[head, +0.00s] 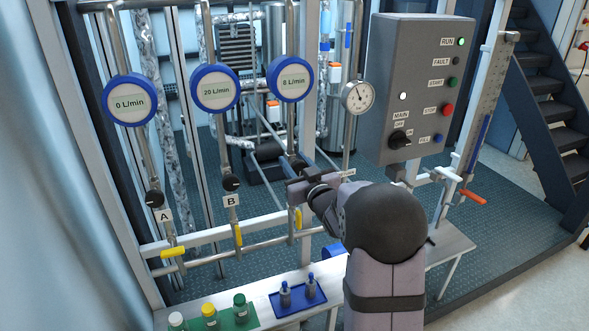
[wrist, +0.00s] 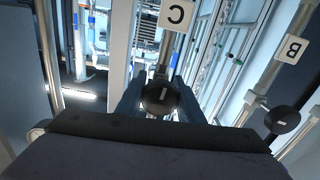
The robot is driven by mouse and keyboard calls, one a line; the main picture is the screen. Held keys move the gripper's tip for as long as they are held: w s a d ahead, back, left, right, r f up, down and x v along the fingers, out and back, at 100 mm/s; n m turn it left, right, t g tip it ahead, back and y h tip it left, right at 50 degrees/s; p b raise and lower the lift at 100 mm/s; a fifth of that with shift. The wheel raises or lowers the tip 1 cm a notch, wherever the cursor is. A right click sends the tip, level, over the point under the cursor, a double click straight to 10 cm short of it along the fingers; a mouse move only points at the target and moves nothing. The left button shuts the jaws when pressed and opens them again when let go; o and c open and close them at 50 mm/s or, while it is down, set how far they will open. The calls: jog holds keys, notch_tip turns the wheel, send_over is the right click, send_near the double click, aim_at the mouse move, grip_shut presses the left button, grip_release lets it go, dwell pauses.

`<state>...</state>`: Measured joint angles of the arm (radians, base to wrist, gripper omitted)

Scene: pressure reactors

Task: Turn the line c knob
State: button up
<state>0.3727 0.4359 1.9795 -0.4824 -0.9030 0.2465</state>
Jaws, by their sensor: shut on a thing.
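The line C knob (wrist: 161,97) is black and round with a pale pointer mark, below the upside-down C label (wrist: 176,15) in the wrist view. My gripper (wrist: 160,108) has a finger on each side of this knob and is shut on it. In the head view my gripper (head: 299,182) is at the third pipe, and it and my arm largely hide the knob and its label. The line C flow display (head: 290,79) above reads 8 L/min.
Line A knob (head: 154,199) and line B knob (head: 231,183) are to the left; their displays read 0 L/min (head: 130,101) and 20 L/min (head: 214,88). A grey control box (head: 420,85) and pressure gauge (head: 358,96) stand right. Bottles and a blue tray (head: 313,305) are below.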

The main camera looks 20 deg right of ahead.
aim_at(300, 170)
jog(key=shift+f+n+b, duration=0.2)
jog(key=shift+n+b, duration=0.5)
jog(key=shift+b, duration=0.2)
jog(key=shift+r+n+b, duration=0.2)
jog(key=shift+n+b, duration=0.15)
jog(key=shift+n, duration=0.05)
jog(key=o, duration=1.1)
jog(key=shift+c, duration=0.2)
jog(key=shift+s+b, duration=1.35)
jog(key=shift+s, duration=2.3)
